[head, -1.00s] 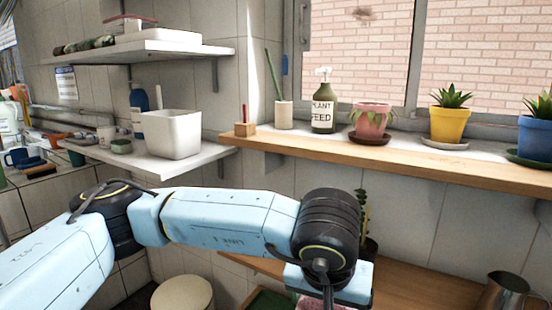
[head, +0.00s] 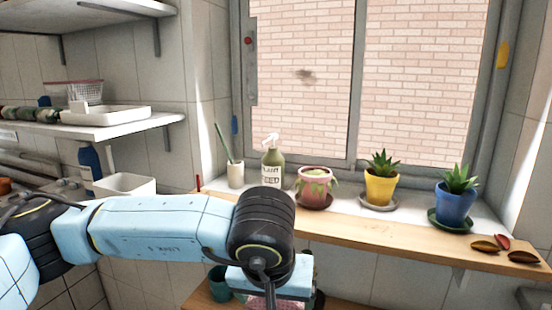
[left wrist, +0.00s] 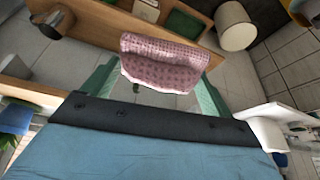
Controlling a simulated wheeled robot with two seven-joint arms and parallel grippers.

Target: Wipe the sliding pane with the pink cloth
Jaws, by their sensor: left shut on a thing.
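The pink cloth (left wrist: 165,62) hangs between the green fingers of my left gripper (left wrist: 155,84) in the left wrist view, which is shut on it. The window has a left pane (head: 305,120) and a right pane (head: 425,90); which one slides I cannot tell. A brown smudge (head: 306,76) marks the left pane. The cloth is low in front of the sill, apart from the glass. My right gripper is not in view.
Shelves (head: 90,130) are at left.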

